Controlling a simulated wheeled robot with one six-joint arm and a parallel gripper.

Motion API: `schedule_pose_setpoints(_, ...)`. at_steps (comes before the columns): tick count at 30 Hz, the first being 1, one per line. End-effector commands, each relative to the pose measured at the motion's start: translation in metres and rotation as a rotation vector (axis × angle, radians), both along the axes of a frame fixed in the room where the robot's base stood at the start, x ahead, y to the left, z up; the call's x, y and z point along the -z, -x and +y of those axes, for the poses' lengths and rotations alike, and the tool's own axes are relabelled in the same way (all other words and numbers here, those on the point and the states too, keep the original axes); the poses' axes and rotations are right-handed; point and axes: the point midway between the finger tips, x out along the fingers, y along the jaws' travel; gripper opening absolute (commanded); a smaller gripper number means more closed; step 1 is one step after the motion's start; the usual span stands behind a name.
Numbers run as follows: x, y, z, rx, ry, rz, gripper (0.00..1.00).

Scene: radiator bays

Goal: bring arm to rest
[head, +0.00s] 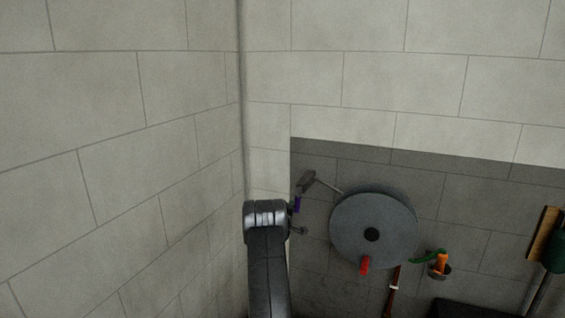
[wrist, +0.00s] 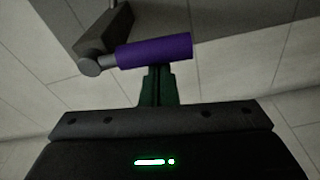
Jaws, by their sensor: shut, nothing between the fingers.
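My arm (head: 266,255) rises at the bottom middle of the head view, close to the wall corner. Its bend hides my gripper there. In the wrist view my gripper (wrist: 158,75) shows as narrow dark green fingers, shut together with nothing between them. A purple cylinder (wrist: 155,50) on a grey rod lies just past the fingertips in the picture; I cannot tell if they touch it. The purple cylinder (head: 297,203) also shows in the head view, just right of my arm. A dark grey block (wrist: 104,31) adjoins the rod.
A large grey disc (head: 350,225) with a dark hub is on the right wall. A red piece (head: 365,265) is at its lower edge. An orange and green item (head: 440,263) sits in a small holder farther right. The left wall (head: 120,190) is bare.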

Motion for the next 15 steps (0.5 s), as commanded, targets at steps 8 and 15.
schedule_pose_setpoints(8,-0.0003,-0.0062,-0.0020,0.000,0.001,0.000,0.00)
schedule_pose_setpoints(15,-0.0002,-0.0059,-0.0018,0.000,0.001,0.000,0.00)
